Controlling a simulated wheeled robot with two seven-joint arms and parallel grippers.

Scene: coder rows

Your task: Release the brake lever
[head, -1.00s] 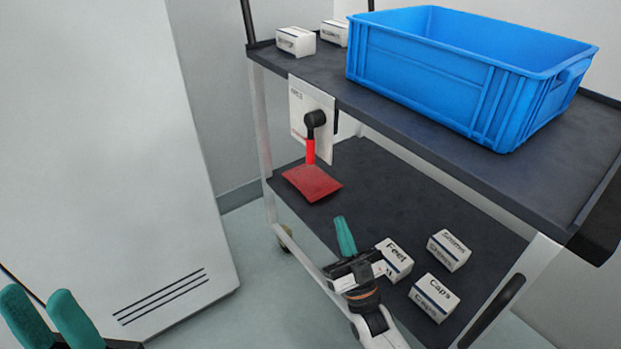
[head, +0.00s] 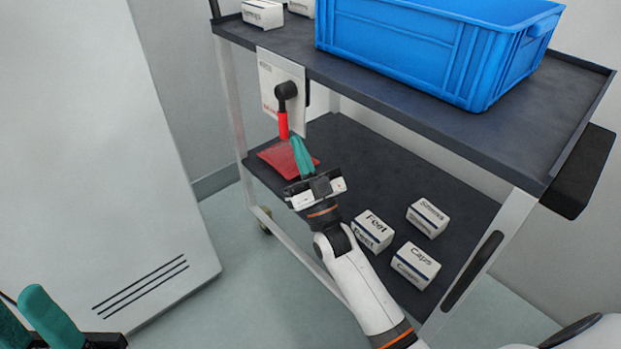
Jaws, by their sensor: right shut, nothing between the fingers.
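The brake lever (head: 283,112) hangs from a black pivot on a white plate (head: 268,82) at the left end of the trolley. Its handle is red and points down. My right gripper (head: 299,146) has its teal fingers shut and empty. Its tips are just below and right of the lever's lower end, in front of the red pad; whether they touch the lever I cannot tell. My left gripper (head: 25,318) is at the lower left corner, far from the lever, its two teal fingers apart and partly cut off by the picture edge.
A red pad (head: 272,156) lies on the lower shelf (head: 375,160) under the lever. Several white boxes, one of them (head: 372,231), stand right of my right gripper. A blue crate (head: 400,58) is on the upper shelf. A white cabinet (head: 90,150) stands left.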

